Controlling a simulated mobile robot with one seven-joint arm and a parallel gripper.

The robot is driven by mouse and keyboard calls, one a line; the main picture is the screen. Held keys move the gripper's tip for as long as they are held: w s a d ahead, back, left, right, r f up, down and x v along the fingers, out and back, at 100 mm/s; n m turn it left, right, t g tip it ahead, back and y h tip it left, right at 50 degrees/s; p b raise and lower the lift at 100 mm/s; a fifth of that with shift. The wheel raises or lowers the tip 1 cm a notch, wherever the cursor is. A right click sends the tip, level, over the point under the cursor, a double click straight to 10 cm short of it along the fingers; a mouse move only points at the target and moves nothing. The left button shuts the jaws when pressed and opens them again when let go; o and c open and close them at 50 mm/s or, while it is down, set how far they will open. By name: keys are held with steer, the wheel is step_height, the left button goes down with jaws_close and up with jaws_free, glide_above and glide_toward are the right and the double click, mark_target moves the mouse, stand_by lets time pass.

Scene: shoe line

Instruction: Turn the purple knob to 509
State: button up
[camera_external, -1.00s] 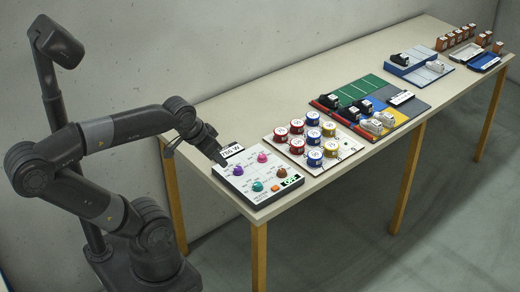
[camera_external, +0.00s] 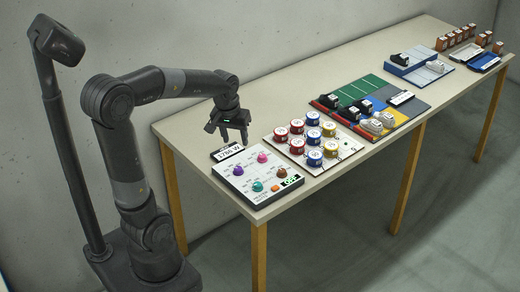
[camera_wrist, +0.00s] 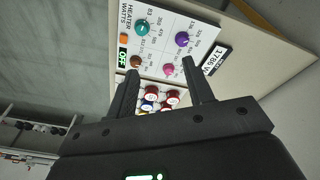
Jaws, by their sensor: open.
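The purple knob (camera_external: 238,170) is on a white control panel (camera_external: 233,182) at the table's near left end. In the wrist view the purple knob (camera_wrist: 182,39) sits near the panel's edge, with number marks around it, too small to read surely. A display beside it (camera_wrist: 214,59) reads about 1786 W. My gripper (camera_external: 228,136) is open and empty, above and behind the panel, apart from the knob. Its two fingers (camera_wrist: 160,70) point toward the panel in the wrist view.
The panel also holds a pink knob (camera_external: 262,157), a teal knob (camera_external: 257,186), a brown knob (camera_external: 282,173), an orange button (camera_external: 275,188) and a green OFF sign (camera_external: 291,181). Red, blue and yellow cans (camera_external: 313,135) stand right of it.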

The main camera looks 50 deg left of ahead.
mark_target(238, 168)
steer(key=w+a+f+n+g, duration=0.2)
steer(key=w+a+f+n, duration=0.2)
steer(key=w+a+f, duration=0.3)
steer(key=f, duration=0.7)
steer(key=s+f, duration=0.1)
steer(key=f, duration=0.3)
steer(key=shift+a+f, duration=0.1)
steer(key=shift+f, duration=0.25)
steer(key=shift+c, duration=0.3)
steer(key=c, duration=0.9)
